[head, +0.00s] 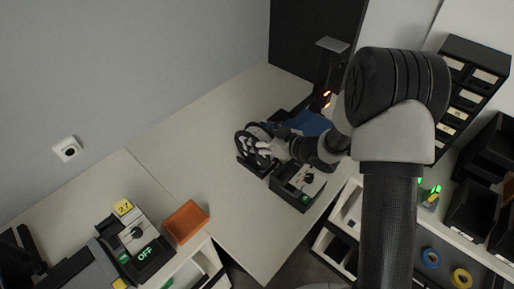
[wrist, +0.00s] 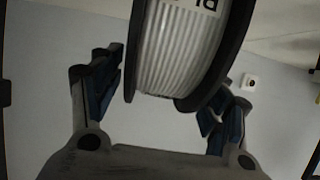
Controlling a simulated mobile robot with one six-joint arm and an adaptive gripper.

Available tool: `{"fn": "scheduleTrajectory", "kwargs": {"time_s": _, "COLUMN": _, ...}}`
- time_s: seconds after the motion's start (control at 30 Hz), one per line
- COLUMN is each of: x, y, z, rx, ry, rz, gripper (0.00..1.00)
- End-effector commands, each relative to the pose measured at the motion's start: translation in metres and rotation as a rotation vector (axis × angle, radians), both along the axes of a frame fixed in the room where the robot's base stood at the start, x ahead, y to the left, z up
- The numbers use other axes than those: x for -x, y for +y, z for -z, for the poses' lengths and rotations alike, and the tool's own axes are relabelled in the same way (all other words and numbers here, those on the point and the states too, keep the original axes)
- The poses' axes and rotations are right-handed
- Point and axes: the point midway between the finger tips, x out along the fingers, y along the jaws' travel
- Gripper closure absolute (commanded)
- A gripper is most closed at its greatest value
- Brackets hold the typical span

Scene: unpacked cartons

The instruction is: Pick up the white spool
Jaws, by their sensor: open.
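In the wrist view the white spool (wrist: 182,55) has white windings between two black flanges, with part of a printed label at the top. My gripper (wrist: 165,108) is open, with one dark blue-padded finger on each side of the spool. Gaps show between the fingers and the flanges, most clearly on the left; on the right, finger and flange overlap in the picture. In the head view the spool (head: 251,138) is upright on the pale worktop, in or beside a dark holder, and my gripper (head: 266,147) is at it, partly hiding it.
A black box with a knob (head: 297,183) stands close in front of my gripper. A blue object (head: 310,123) lies behind it. The worktop's middle (head: 190,140) is clear.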

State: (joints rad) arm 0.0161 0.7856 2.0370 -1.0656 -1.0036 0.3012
Motion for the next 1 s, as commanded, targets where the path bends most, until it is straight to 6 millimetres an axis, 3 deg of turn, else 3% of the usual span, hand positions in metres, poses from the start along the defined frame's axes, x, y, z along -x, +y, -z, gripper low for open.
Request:
{"fn": "scheduleTrajectory", "kwargs": {"time_s": 0.13, "x": -0.011, "y": 0.014, "z": 0.009, "rx": 0.000, "ry": 0.000, "rz": -0.001, "gripper": 0.31}}
{"fn": "scheduleTrajectory", "kwargs": {"time_s": 0.43, "x": -0.014, "y": 0.017, "z": 0.009, "rx": 0.000, "ry": 0.000, "rz": 0.001, "gripper": 0.31}}
{"fn": "scheduleTrajectory", "kwargs": {"time_s": 1.0, "x": -0.013, "y": 0.017, "z": 0.009, "rx": 0.000, "ry": 0.001, "rz": 0.001, "gripper": 0.69}}
